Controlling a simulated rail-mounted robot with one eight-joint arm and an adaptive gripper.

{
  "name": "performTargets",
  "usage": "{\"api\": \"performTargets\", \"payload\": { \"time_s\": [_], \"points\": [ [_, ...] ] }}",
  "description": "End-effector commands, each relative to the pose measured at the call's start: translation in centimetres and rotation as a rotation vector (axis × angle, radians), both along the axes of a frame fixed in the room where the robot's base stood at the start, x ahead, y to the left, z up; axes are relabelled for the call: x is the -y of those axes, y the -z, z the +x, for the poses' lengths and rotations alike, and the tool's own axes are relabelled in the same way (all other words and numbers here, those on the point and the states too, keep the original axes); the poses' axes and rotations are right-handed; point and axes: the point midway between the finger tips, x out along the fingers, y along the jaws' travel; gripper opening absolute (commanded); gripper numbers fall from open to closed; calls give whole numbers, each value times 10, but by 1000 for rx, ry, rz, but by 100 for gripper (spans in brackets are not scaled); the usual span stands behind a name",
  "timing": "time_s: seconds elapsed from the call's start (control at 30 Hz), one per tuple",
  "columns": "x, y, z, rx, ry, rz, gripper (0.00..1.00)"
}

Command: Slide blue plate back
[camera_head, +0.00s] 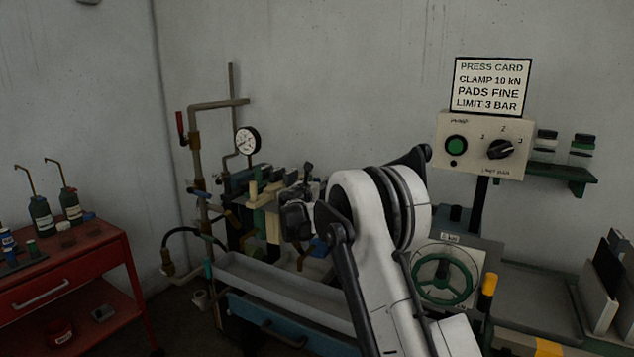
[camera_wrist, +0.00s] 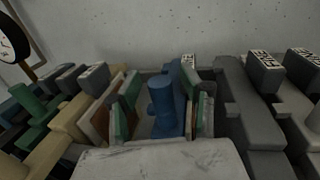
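In the wrist view, a blue plate (camera_wrist: 183,92) with a rounded blue knob on its front face stands upright near the middle. Green and brown pieces (camera_wrist: 122,112) flank it on both sides. My gripper (camera_head: 297,217) is dark and hangs at the plate rack, partly hidden by my arm. Its fingers are not clear in either view, so I cannot tell whether it is open or touches the plate.
Tan bars (camera_wrist: 62,130) stand left of the blue plate and grey blocks (camera_wrist: 258,108) with labels stand right. A pale slab (camera_wrist: 155,162) fills the near edge. A gauge (camera_head: 247,141), pipes and a grey trough (camera_head: 285,285) are close by. A red cart (camera_head: 70,270) stands left.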

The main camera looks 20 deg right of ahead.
Motion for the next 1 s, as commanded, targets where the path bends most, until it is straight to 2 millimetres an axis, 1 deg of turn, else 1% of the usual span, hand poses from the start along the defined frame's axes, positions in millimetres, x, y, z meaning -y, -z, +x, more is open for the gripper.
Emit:
{"api": "performTargets", "payload": {
  "time_s": [0.2, 0.33, 0.47, 0.7, 0.8, 1.0],
  "points": [
    [-2, 0, -1, 0, -1, 0, 41],
    [-8, 0, -11, 0, -1, 0, 41],
    [-20, 0, -30, 0, -2, 0, 41],
    [-47, 0, -69, 0, -2, 0, 41],
    [-55, 0, -83, 0, -1, 0, 41],
    [-65, 0, -97, 0, -1, 0, 41]
  ]
}}
